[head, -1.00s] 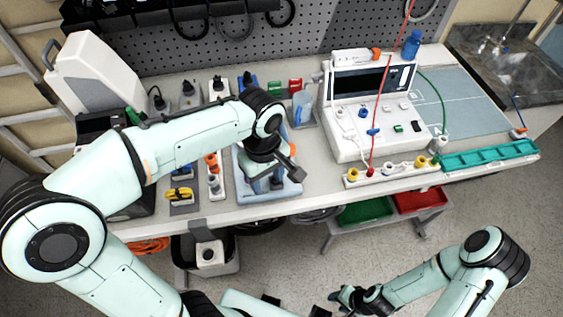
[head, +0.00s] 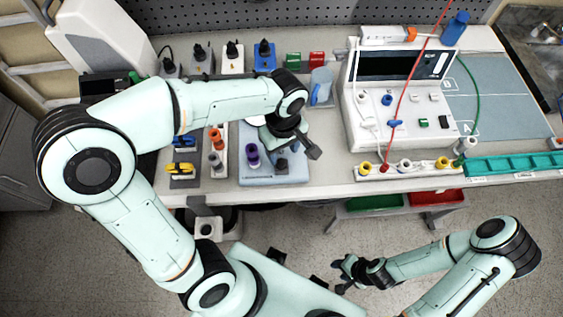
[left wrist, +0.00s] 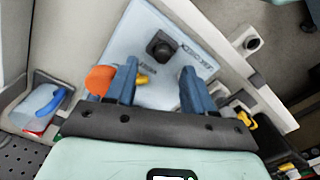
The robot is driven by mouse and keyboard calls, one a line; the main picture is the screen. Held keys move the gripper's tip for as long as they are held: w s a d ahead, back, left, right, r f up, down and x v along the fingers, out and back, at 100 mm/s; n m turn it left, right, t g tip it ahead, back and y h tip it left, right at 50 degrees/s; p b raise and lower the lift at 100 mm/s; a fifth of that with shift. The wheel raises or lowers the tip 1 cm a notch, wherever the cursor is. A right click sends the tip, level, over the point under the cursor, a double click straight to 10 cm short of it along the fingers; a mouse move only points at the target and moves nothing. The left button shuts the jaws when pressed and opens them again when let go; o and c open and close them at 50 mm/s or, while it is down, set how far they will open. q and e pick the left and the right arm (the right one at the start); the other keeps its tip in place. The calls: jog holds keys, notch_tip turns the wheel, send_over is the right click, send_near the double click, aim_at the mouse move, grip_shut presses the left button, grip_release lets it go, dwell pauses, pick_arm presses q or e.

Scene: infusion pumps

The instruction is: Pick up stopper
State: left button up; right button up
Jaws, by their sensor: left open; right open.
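I cannot tell for sure which piece is the stopper. My left gripper (head: 299,159) is open above the tray. Its blue fingers (left wrist: 160,85) spread on either side of the knob's line, apart from it. My right gripper (head: 347,273) is open and empty, low over the floor in front of the bench.
A white pump console (head: 400,100) stands right of the tray, with a red line hanging before it. A rack with orange-topped pieces (head: 216,145) and yellow clips (head: 181,168) is to the left. A teal tray (head: 515,164) lies at the right.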

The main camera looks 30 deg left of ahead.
aim_at(281, 161)
pick_arm(q)
notch_tip(281, 161, down, 5)
jog(key=shift+s+a, duration=0.1)
jog(key=shift+s, duration=0.05)
grip_shut()
